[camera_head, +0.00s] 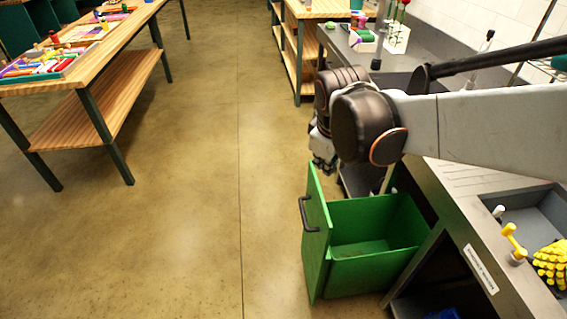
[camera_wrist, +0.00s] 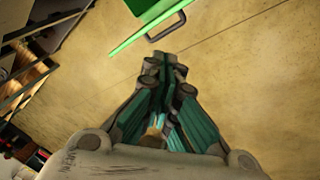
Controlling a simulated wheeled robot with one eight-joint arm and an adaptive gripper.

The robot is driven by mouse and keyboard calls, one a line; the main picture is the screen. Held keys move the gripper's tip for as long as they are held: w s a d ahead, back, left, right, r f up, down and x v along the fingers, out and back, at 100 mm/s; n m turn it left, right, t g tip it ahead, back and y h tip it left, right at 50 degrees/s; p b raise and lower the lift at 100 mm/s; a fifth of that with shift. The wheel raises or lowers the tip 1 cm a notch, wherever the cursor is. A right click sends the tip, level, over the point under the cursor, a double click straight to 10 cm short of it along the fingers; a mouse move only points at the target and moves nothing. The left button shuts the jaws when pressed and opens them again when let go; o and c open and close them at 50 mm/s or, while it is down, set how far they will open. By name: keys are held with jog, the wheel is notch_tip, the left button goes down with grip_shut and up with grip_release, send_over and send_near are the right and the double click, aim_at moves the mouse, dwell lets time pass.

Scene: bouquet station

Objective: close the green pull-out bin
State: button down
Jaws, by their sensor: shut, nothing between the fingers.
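The green pull-out bin (camera_head: 375,222) stands pulled out from under the dark counter in the head view. Its inside looks empty. Its upright front panel (camera_head: 317,240) faces left and carries a dark handle (camera_head: 306,214). My gripper (camera_head: 322,166) is above the far top corner of that panel, partly hidden behind my wrist. In the wrist view my gripper (camera_wrist: 165,58) is shut and empty. The green front panel (camera_wrist: 150,28) and the handle (camera_wrist: 167,26) show just beyond the fingertips. I cannot tell whether the fingers touch the panel.
The counter (camera_head: 455,195) on the right holds a sink with yellow gloves (camera_head: 551,262) and a yellow tap-like fitting (camera_head: 513,242). A wooden table (camera_head: 100,55) with colourful items stands at the left. The floor (camera_head: 200,200) left of the bin is clear.

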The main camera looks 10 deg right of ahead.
jog(key=w+a+f+n+g+h+p, duration=0.1)
jog(key=w+a+f+n, duration=0.15)
jog(key=w+f, duration=0.25)
jog(key=w+a+f+n+g+p, duration=0.1)
jog(key=w+a+f+n, duration=0.1)
jog(key=w+f+n, duration=0.15)
jog(key=n+g+h+b, duration=0.1)
jog(key=n+g+b, duration=0.1)
jog(key=n+b, duration=0.25)
send_over(303, 212)
jog(key=shift+m, duration=0.45)
jog(key=a+x, duration=0.1)
jog(key=x, duration=0.5)
jog(key=a+x, duration=0.2)
jog(key=x, duration=0.5)
jog(key=a+f+x, duration=0.1)
jog(key=x, duration=0.6)
jog(key=shift+w+a+f, duration=0.1)
jog(key=shift+w+a, duration=0.1)
jog(key=shift+a, duration=0.25)
jog(key=shift+d, duration=0.45)
jog(key=shift+w+d, duration=0.1)
